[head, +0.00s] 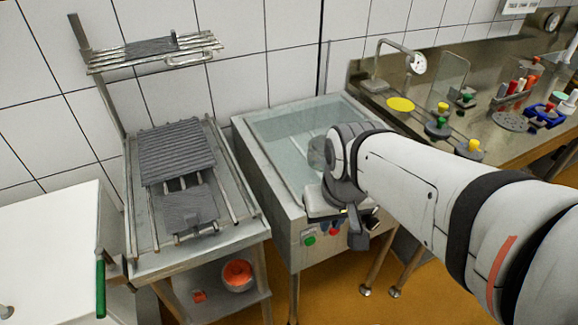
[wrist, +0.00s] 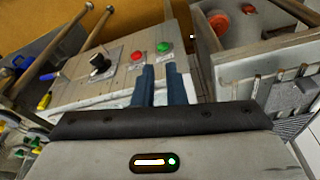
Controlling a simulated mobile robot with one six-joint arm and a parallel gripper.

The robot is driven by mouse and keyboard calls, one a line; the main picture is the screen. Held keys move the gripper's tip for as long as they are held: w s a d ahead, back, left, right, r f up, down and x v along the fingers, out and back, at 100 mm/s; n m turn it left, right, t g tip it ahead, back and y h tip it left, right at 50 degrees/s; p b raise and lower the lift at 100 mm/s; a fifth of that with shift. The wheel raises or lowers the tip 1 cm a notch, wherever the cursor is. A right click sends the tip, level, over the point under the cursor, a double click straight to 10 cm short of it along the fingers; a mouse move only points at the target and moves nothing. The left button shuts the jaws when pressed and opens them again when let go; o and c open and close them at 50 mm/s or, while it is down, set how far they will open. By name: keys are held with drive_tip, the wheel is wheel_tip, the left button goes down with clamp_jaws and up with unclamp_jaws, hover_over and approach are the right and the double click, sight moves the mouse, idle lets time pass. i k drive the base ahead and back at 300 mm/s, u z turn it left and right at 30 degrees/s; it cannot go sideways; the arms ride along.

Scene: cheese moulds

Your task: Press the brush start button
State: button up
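A green button (head: 310,240) sits on the front panel of the water basin (head: 246,148), left of a red button (head: 334,232). The labels are too small to read, so I cannot tell from them which is the brush start button. The wrist view shows the green button (wrist: 164,47) just beyond the fingertips, with the red button (wrist: 136,48) beside it. My gripper (wrist: 160,70) is empty. Its two blue fingers stand close together with a narrow gap between them. They point towards the panel, nearer the green button, and appear apart from it.
A black knob (wrist: 99,63) is on the same panel. A metal rack (head: 255,205) with grey ribbed pieces stands left of the basin. Its lower shelf holds an orange-red bowl (head: 238,274). A steel counter (head: 515,148) with small items lies to the right.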

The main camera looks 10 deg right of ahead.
sight(309, 241)
drive_tip(key=u, duration=0.55)
drive_tip(key=k, duration=1.85)
drive_tip(key=z, duration=0.6)
drive_tip(key=i, duration=1)
